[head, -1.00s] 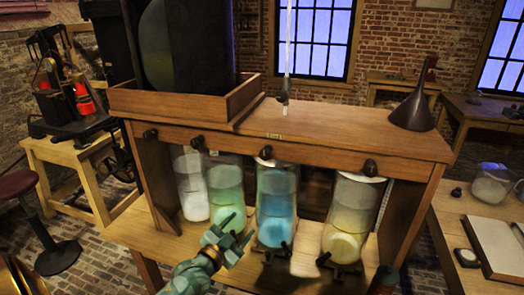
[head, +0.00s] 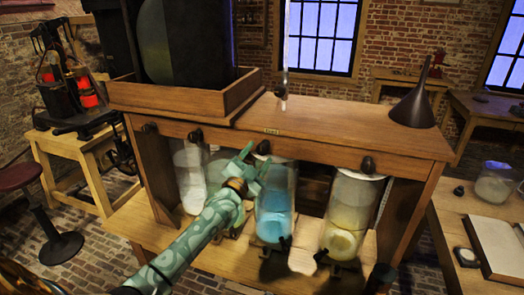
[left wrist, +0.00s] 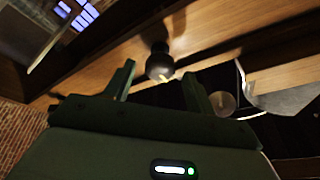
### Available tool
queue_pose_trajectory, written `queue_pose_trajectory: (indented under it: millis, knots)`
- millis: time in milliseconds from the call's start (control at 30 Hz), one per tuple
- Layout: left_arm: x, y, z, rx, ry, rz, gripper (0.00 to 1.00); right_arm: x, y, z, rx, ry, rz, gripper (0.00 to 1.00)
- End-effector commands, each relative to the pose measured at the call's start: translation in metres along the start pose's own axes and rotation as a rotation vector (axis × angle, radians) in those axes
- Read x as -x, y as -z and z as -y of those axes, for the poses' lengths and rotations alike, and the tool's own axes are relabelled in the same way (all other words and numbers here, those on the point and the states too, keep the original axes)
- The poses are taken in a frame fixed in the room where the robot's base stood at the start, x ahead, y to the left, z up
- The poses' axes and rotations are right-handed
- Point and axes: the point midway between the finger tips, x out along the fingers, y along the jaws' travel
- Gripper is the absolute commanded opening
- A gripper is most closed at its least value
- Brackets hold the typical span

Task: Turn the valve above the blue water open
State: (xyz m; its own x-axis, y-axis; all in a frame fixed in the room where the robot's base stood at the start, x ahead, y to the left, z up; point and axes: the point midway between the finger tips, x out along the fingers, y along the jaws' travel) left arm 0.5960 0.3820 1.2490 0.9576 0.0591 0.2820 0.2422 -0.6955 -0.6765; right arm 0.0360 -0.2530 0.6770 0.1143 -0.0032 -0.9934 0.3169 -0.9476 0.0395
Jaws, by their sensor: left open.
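A glass jar of blue water (head: 275,215) stands under the wooden cabinet. The small dark valve (head: 263,147) sits on the cabinet's front rail just above it. My left gripper (head: 255,163), green, is open and empty just in front of this jar's top, a little below the valve. In the left wrist view a dark round knob (left wrist: 160,62) with a small yellowish mark shows between the spread fingers, beyond their tips; no contact is visible. My right gripper is not in view.
Other valves sit along the rail, to the left (head: 195,136) and right (head: 367,165). A pale jar (head: 190,180) and a greenish one, mostly hidden by my left arm, stand left. A yellow jar (head: 350,215) stands right. A funnel (head: 414,105) stands on the cabinet top (head: 330,125).

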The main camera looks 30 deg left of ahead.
Motion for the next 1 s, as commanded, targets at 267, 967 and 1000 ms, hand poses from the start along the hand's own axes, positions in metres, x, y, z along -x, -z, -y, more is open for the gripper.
queue_pose_trajectory:
  millis: [267, 967, 1000]
  knots:
    - [-0.031, -0.001, 0.0, 0.0, 0.0, 0.0, 0.55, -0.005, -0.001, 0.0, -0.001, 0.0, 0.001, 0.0]
    - [-0.033, 0.0, 0.0, 0.009, 0.003, 0.001, 0.11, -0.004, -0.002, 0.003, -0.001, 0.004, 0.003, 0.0]
    - [-0.033, 0.0, 0.0, 0.015, 0.005, 0.002, 0.11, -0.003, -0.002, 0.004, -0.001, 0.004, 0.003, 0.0]
